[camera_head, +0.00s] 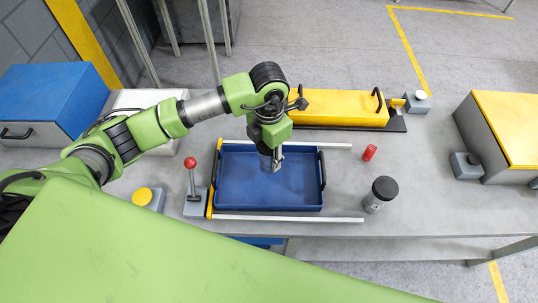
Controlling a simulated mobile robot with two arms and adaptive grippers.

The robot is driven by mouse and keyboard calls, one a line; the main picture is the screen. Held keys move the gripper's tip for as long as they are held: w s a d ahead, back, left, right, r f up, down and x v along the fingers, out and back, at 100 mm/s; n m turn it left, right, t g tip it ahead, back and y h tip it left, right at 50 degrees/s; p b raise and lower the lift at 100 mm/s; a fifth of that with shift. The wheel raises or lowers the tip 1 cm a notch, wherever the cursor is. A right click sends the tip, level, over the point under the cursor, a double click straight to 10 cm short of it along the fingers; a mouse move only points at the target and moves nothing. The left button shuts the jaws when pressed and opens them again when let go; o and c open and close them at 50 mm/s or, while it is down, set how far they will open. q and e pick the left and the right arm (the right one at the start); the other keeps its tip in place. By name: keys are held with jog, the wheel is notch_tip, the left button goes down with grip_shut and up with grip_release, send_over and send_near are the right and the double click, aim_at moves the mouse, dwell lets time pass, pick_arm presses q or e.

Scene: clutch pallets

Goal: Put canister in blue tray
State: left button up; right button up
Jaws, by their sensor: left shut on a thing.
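The blue tray (239,191) lies on the grey table between two white rails, with black handles at its sides. My left gripper (275,163) points down over the back right part of the tray. It is shut on a small grey thing, mostly hidden by the gripper, so I cannot tell what it is or whether it touches the tray floor. A grey canister with a black lid (380,194) stands upright on the table, right of the tray and apart from it. My right gripper is out of view.
A small red cylinder (369,152) stands right of the tray. A red-knobbed lever (191,178) and a yellow button (143,196) are at the left. A yellow box (335,108) lies behind; another yellow-topped box (508,122) is far right.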

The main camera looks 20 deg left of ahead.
pick_arm(q)
jog(key=shift+w+a+f, duration=0.15)
jog(key=shift+w+f, duration=0.65)
jog(key=shift+f, duration=0.1)
notch_tip(320, 180, down, 3)
jog(key=shift+p, duration=0.55)
jog(key=shift+w+f, duration=0.1)
jog(key=shift+f, duration=0.05)
jog(key=shift+f+b, duration=0.2)
jog(key=shift+b, duration=0.1)
jog(key=o, duration=1.4)
jog(key=shift+c, duration=0.2)
jog(key=shift+r, duration=0.1)
